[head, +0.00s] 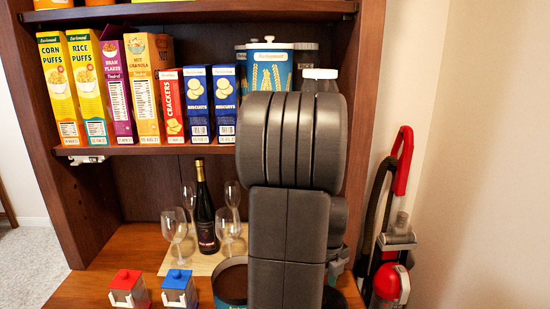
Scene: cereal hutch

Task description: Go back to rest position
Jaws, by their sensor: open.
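My arm, dark grey, stands upright in the right middle of the head view, with a large ribbed joint at its top. It covers part of the hutch (359,60). My gripper's fingers cannot be made out; they are hidden behind the arm or out of frame.
Cereal, cracker and biscuit boxes (145,88) line the shelf (150,149), beside blue canisters (271,68). Below are a bottle (205,212), several glasses (174,226), red (128,288) and blue (179,288) lidded containers and a dark pot (230,283). A red vacuum (390,280) stands right.

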